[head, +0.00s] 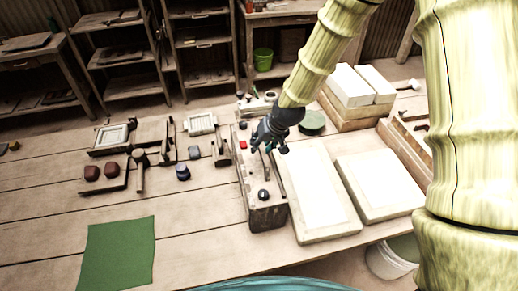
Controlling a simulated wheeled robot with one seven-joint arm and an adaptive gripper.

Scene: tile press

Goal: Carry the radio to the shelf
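A long wooden box with a dark knob and a small red part on top (266,218) lies on the table, left of the white slabs. It may be the radio, but I cannot tell for sure. My gripper (269,148) is above the far half of this box, pointing down. Its dark fingers look spread apart with nothing seen between them. I cannot tell whether they touch the box. Open wooden shelves (205,43) stand behind the table, with another rack (121,56) to their left. Which one is the task's shelf is not clear.
Two white slabs (318,197) (382,186) lie right of the box, with stacked white blocks (352,87) behind. A green mat (117,254) lies front left. Small tools and a dark jar (182,173) lie left. A white bucket (391,260) stands below the front edge.

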